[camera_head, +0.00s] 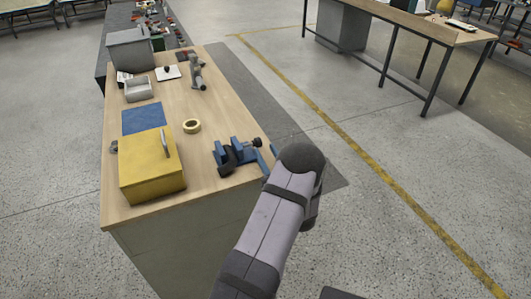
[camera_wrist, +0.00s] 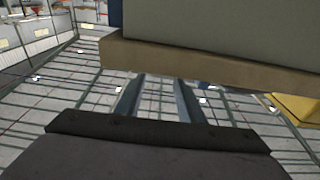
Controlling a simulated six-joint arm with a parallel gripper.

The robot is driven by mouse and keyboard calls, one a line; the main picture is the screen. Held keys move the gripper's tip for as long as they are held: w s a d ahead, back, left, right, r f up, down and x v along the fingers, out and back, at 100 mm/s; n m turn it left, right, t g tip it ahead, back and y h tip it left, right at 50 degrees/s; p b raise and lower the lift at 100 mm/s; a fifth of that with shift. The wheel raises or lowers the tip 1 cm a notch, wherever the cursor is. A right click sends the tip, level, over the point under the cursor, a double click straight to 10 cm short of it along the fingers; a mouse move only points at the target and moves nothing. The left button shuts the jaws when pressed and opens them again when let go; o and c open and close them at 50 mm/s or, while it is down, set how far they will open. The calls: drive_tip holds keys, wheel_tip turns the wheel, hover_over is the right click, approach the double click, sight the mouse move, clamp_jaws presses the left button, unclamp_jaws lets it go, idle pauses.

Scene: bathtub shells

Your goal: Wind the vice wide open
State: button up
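A blue and dark vice (camera_head: 222,158) sits on the right front edge of the wooden bench in the head view. A dark knob (camera_head: 257,142) shows at its right end. The gap between its jaws is too small to judge. My gripper is to the right of the vice, beyond the bench edge, largely hidden behind my wrist in the head view.
The wooden bench (camera_head: 215,118) carries a yellow box (camera_head: 150,175), a blue mat (camera_head: 142,118), a tape roll (camera_head: 191,126) and a grey toolbox (camera_head: 130,50). The bench edge (camera_wrist: 190,65) crosses the wrist view close to the fingers.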

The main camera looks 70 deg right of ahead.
sight(260, 143)
drive_tip(key=shift+w+r+g+y+p, duration=0.1)
drive_tip(key=shift+r+g+y+p, duration=0.25)
drive_tip(key=shift+p, duration=0.15)
drive_tip(key=shift+f, duration=0.15)
drive_tip(key=shift+f+p+x, duration=0.15)
drive_tip(key=shift+p+x, duration=0.5)
drive_tip(key=shift+x, duration=1.2)
drive_tip(key=shift+f+p+x, duration=0.1)
drive_tip(key=shift+p+x, duration=0.5)
drive_tip(key=shift+x, duration=1.25)
drive_tip(key=c, duration=0.9)
